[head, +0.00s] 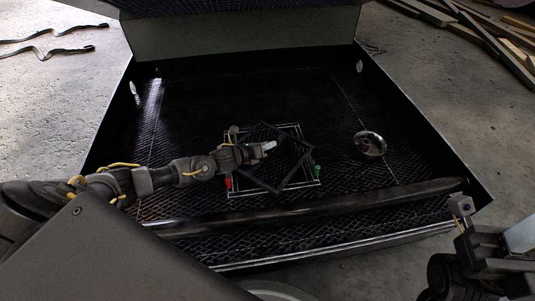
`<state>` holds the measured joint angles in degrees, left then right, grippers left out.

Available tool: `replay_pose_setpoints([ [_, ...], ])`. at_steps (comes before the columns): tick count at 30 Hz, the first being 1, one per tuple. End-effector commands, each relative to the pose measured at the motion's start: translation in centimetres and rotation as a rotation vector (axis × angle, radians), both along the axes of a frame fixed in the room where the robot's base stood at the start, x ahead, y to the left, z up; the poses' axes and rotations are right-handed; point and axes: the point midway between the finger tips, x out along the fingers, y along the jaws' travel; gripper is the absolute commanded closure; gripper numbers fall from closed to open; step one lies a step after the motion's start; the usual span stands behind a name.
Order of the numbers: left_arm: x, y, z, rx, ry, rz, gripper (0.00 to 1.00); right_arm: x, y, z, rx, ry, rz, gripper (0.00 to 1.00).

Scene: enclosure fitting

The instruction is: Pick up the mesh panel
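The mesh panel (296,174) looks like a dark square frame, turned at an angle over a white square outline (316,182) on the floor of a black enclosure. My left gripper (270,146) reaches in from the left, and its pale fingertips lie over the upper middle of the panel. I cannot tell whether they touch the panel or are closed on it. The gripper and wrist hide part of the panel's left side. My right gripper (460,206) is at the lower right, by the enclosure's front right corner, away from the panel; its fingers are too small to read.
A round metal dish-like part (369,146) sits right of the panel. A red piece (228,182) and a green piece (317,170) are beside the outline. A thick dark bar (330,207) crosses the enclosure's front. Planks (480,38) lie outside at the back right.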

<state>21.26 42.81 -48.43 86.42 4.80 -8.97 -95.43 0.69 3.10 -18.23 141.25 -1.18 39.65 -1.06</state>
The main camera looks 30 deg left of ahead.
Motion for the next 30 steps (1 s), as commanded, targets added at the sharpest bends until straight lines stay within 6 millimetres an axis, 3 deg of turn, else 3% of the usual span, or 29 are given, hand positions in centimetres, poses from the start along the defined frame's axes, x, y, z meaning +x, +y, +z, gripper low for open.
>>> replay_pose_setpoints([
  [4, -0.02, 0.02, -0.01, 0.000, 0.000, 0.000, 1.00, -0.01, -0.01, 0.00, 0.000, 0.000, 0.000, 0.64],
  [30, -0.03, 0.07, -0.05, 0.001, 0.000, 0.000, 1.00, -0.01, -0.01, -0.05, 0.000, 0.000, 0.000, 0.64],
])
